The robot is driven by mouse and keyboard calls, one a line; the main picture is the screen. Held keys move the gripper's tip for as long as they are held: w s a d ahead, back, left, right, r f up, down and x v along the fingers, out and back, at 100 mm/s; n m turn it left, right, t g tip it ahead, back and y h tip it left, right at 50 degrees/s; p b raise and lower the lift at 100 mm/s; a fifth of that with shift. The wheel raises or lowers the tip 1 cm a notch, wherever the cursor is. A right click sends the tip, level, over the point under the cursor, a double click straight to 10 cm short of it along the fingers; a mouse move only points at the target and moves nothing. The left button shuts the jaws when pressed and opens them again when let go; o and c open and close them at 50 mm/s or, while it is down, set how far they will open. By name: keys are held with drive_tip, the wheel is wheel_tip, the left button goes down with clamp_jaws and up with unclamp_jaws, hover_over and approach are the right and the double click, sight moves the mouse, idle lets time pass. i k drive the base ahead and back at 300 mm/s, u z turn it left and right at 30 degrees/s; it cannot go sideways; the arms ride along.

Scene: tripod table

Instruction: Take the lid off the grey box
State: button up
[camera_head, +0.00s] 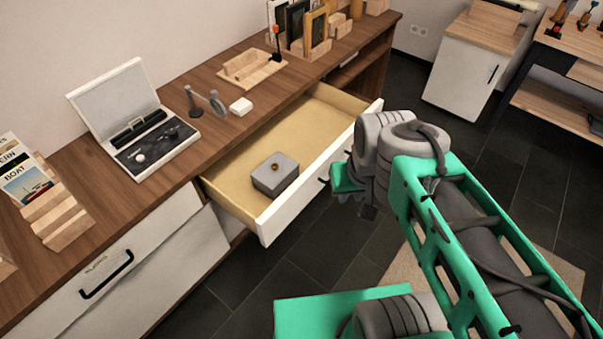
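The grey box (274,179) sits inside the open drawer (325,119), toward the drawer's near left end. Its grey lid (276,166) is on top, with a small round brownish knob in the middle. My arm comes in from the lower right, and its grey and green end is to the right of the drawer front, apart from the box.
The drawer's white front panel (318,186) stands between my arm and the box. The wooden counter (210,95) above holds an open case (135,120), a wooden tray (252,68) and brochures in a rack (22,181). The rest of the drawer is empty. Dark tiled floor is at the right.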

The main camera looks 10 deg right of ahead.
sight(273, 172)
drive_tip(key=u, duration=0.05)
drive_tip(key=k, duration=0.6)
drive_tip(key=u, duration=0.5)
drive_tip(key=i, duration=0.75)
drive_tip(key=u, duration=0.75)
drive_tip(key=i, duration=0.9)
